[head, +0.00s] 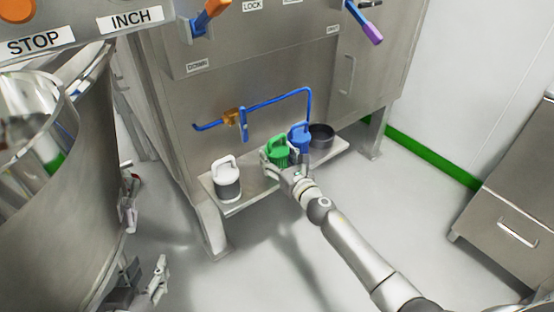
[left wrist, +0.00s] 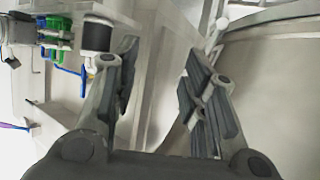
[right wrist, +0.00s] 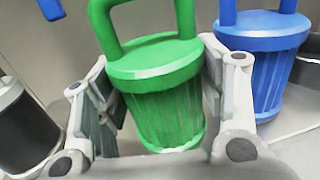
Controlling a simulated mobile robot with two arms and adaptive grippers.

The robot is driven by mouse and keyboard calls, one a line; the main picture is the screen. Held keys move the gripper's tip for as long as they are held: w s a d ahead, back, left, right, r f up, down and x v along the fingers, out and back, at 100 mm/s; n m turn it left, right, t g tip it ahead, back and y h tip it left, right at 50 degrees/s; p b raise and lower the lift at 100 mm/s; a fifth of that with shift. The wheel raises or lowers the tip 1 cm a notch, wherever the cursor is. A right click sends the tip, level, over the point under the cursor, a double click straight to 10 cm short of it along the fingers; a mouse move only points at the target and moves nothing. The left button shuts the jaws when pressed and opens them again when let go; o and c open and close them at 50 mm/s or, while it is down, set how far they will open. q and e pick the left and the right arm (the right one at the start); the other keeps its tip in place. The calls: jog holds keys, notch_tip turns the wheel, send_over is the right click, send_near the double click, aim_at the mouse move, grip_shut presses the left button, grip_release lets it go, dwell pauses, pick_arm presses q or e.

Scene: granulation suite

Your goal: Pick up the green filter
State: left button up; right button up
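The green filter (head: 277,149) stands on the low steel shelf, between a white-topped canister (head: 226,180) and a blue filter (head: 299,136). It is a ribbed green cup with a lid and loop handle, and it fills the middle of the right wrist view (right wrist: 165,95). My right gripper (head: 284,165) has one finger on each side of the green filter's body. Its fingers are spread wide, and contact with the filter is not clear.
The blue filter stands close to the right finger in the right wrist view (right wrist: 258,65). A dark pot (head: 321,136) is at the shelf's (head: 245,205) right end. A blue pipe (head: 270,103) runs above. A large steel vessel (head: 50,220) stands at the left.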

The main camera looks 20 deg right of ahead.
jog(key=c, duration=0.5)
